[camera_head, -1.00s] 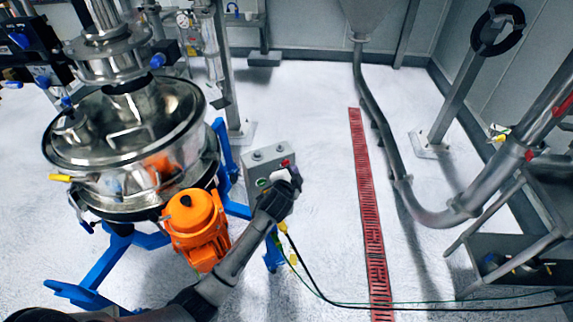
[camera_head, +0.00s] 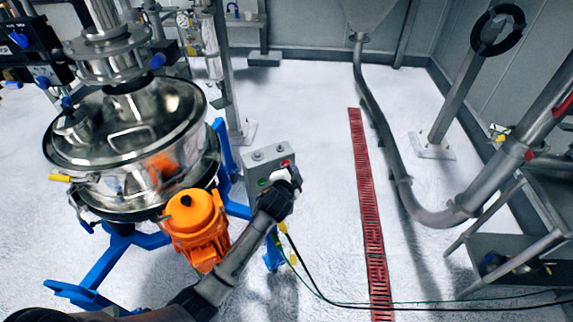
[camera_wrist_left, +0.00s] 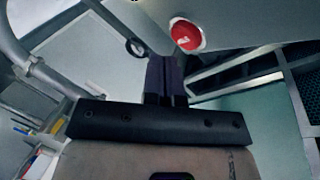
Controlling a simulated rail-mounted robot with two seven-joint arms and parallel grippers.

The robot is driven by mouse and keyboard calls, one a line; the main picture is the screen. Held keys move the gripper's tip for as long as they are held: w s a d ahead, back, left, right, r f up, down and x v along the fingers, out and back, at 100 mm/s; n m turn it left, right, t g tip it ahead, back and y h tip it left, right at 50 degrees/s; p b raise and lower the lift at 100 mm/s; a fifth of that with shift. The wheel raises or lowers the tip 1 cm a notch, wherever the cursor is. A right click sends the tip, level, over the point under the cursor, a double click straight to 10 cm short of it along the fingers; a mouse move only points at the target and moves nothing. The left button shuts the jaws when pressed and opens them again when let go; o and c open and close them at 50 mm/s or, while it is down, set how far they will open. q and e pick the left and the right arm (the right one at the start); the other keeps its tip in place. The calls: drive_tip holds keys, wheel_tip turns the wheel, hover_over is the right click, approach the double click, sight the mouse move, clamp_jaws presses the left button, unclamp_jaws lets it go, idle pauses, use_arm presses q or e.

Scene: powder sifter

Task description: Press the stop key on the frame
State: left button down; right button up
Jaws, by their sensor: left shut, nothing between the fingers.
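The stop key is a round red button (camera_head: 286,163) on the top right of a grey control box (camera_head: 262,160) fixed to the blue frame (camera_head: 228,165). In the left wrist view the red key (camera_wrist_left: 186,34) shows large, with a white mark and a pale ring. My left gripper (camera_head: 292,176) is at the right side of the box, just below the red key in the picture. Its fingers (camera_wrist_left: 163,72) are shut and empty, with their tips just left of and below the key. Whether they touch it cannot be told. My right gripper is not in view.
A green button (camera_head: 263,182) sits lower on the box. An orange motor (camera_head: 195,228) and the steel sifter (camera_head: 130,145) stand left of my left arm. Cables (camera_head: 305,270) hang below the box.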

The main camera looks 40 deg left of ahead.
use_arm(q)
drive_tip(key=shift+w+a, duration=0.1)
drive_tip(key=shift+a, duration=0.05)
drive_tip(key=shift+w+a, duration=0.1)
drive_tip(key=shift+a, duration=0.15)
drive_tip(key=shift+a+p, duration=0.25)
drive_tip(key=shift+p, duration=0.1)
idle(0.6)
drive_tip(key=shift+w+a, duration=0.1)
drive_tip(key=shift+a, duration=0.05)
idle(0.4)
drive_tip(key=shift+d, duration=0.2)
drive_tip(key=shift+s+d+p, duration=0.3)
drive_tip(key=shift+d+p, duration=0.2)
drive_tip(key=shift+d, duration=0.1)
